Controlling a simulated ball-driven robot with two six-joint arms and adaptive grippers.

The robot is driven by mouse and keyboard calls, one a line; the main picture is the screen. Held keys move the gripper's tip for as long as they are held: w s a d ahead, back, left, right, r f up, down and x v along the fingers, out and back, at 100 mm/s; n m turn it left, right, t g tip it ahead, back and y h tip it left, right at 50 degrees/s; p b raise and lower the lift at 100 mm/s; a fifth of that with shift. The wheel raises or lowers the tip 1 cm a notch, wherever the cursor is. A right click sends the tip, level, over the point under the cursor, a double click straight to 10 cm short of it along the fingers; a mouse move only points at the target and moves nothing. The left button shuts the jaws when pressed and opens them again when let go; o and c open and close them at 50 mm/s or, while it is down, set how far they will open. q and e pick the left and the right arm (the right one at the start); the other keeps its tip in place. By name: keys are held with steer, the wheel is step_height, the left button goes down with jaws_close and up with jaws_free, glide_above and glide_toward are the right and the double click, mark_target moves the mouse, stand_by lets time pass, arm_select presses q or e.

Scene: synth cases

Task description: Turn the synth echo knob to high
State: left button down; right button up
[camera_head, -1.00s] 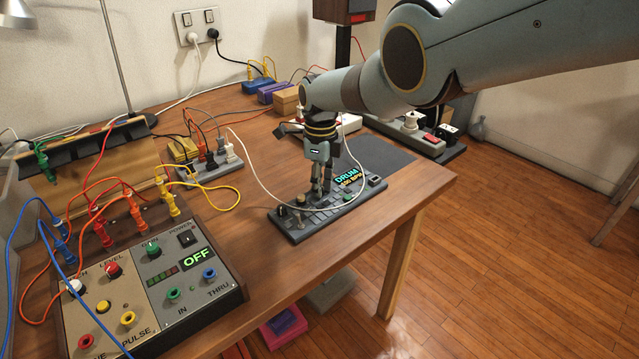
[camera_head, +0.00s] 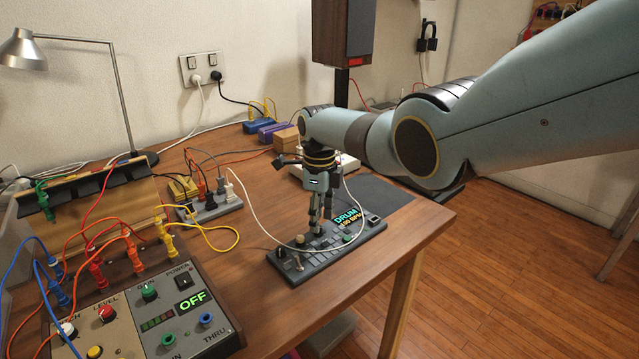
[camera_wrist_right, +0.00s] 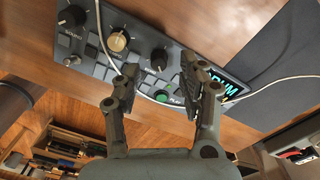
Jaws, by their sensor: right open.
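A dark drum machine (camera_head: 285,272) with a lit "DRUM" display lies near the table's front edge. In the right wrist view its panel has a black knob (camera_wrist_right: 72,17) at the far end, a tan knob (camera_wrist_right: 118,40) and another black knob (camera_wrist_right: 158,58). I cannot read an echo label on any of them. My right gripper (camera_head: 320,230) points down over this panel. In the wrist view its open fingers (camera_wrist_right: 160,72) stand on either side of the nearer black knob; I cannot tell whether they touch it. My left gripper is not in view.
A synth box (camera_head: 222,345) showing "OFF", with patch cables, stands at the front left. A white cable (camera_head: 262,222) loops across the drum machine. Power strips (camera_head: 215,208), small boxes and a speaker (camera_head: 343,45) are behind. A dark mat (camera_head: 385,190) lies to the right.

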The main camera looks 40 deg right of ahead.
step_height(320, 180, up, 10)
steer(key=shift+f, duration=0.2)
steer(key=shift+d+f, duration=0.1)
stand_by(0.4)
